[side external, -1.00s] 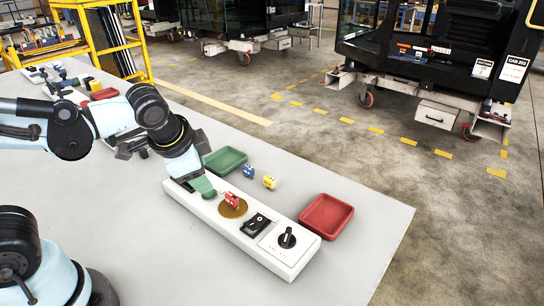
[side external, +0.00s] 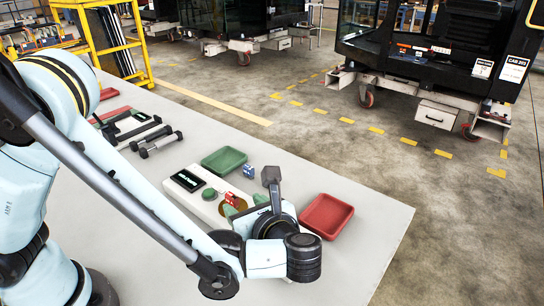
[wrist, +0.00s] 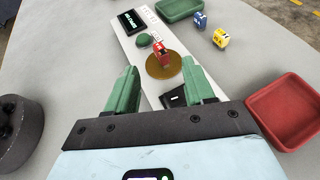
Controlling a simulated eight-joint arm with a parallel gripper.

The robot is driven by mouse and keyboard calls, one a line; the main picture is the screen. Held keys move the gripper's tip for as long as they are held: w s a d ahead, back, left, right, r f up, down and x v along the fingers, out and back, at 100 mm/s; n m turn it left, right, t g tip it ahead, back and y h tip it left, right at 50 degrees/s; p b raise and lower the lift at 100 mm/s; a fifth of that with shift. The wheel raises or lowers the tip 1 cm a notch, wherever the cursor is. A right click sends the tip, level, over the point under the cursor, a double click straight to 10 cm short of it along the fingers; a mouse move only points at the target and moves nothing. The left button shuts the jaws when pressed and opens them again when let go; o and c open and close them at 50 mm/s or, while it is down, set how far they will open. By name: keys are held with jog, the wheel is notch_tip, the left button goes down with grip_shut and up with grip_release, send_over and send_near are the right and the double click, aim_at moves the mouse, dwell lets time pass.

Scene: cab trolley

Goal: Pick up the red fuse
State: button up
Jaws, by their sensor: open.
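The red fuse (side external: 232,200) stands on a round brass-coloured disc (wrist: 179,68) on the white panel. In the wrist view the red fuse (wrist: 160,53) is upright, ahead of my gripper (wrist: 165,88) and roughly between the lines of its two green fingers. My gripper is open and empty, with its fingers apart and short of the fuse. In the side view my gripper (side external: 262,204) is over the right part of the panel, and my wrist hides the switch and knob there.
A green tray (side external: 224,160) and a red tray (side external: 326,216) lie beyond the panel. A blue fuse (wrist: 200,20) and a yellow fuse (wrist: 221,38) stand on the table between them. The panel (side external: 183,200) carries a dark display (side external: 187,180) and a green button (wrist: 144,40).

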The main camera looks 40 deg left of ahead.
aim_at(232, 197)
jog(key=shift+x, duration=3.65)
jog(key=shift+f, duration=0.1)
grip_shut()
